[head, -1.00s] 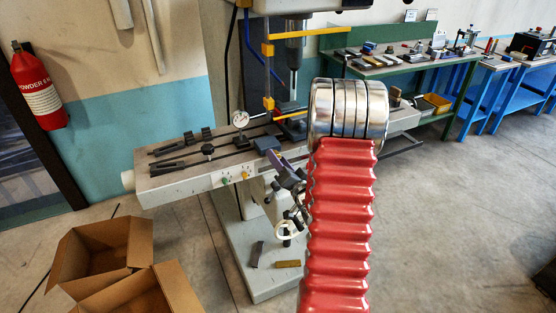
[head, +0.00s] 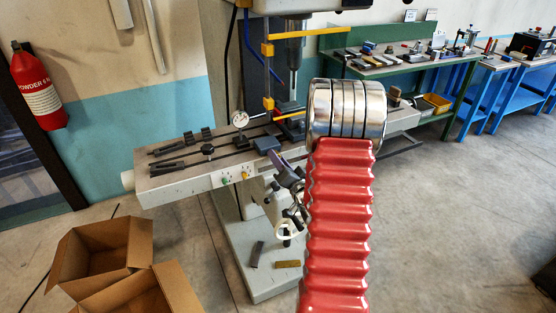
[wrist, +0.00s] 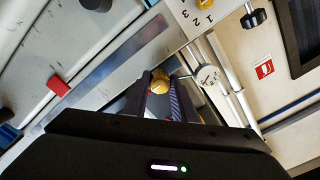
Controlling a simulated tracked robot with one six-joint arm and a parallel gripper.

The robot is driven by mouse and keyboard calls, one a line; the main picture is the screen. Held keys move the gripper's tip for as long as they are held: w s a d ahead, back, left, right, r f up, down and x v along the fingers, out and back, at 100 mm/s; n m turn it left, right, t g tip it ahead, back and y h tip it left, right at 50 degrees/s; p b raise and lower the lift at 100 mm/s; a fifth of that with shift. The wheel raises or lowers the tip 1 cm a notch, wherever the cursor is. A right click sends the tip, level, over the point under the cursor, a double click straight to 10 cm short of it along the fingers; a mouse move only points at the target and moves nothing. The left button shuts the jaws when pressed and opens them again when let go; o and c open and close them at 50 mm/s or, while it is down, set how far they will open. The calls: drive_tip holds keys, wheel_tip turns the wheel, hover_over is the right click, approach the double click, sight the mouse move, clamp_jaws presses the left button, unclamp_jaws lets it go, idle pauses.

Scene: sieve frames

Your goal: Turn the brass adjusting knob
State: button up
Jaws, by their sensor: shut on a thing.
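The brass knob (wrist: 159,84) shows in the wrist view between the tips of my gripper (wrist: 161,92). The two dark fingers close on it from its left and right sides. A pale mark shows on the knob's face. The lower part of the knob is hidden between the fingers. In the head view my red and silver arm stands in front of the machine, and I cannot make out the knob there.
In the wrist view a white round dial (wrist: 207,76) stands close right of the knob, and a numbered plate (wrist: 197,14) lies above. In the head view are the machine table (head: 190,175), cardboard boxes (head: 105,245) and a green bench (head: 455,75).

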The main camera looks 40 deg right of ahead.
drive_tip(key=shift+f+n, duration=0.1)
drive_tip(key=shift+n, duration=0.2)
drive_tip(key=n, duration=1.7)
drive_tip(key=shift+f, duration=0.1)
drive_tip(key=shift+a, duration=0.1)
idle(0.5)
drive_tip(key=o, duration=1)
drive_tip(key=shift+o, duration=0.2)
drive_tip(key=v, duration=1.3)
drive_tip(key=shift+s+a, duration=0.15)
drive_tip(key=shift+s, duration=0.2)
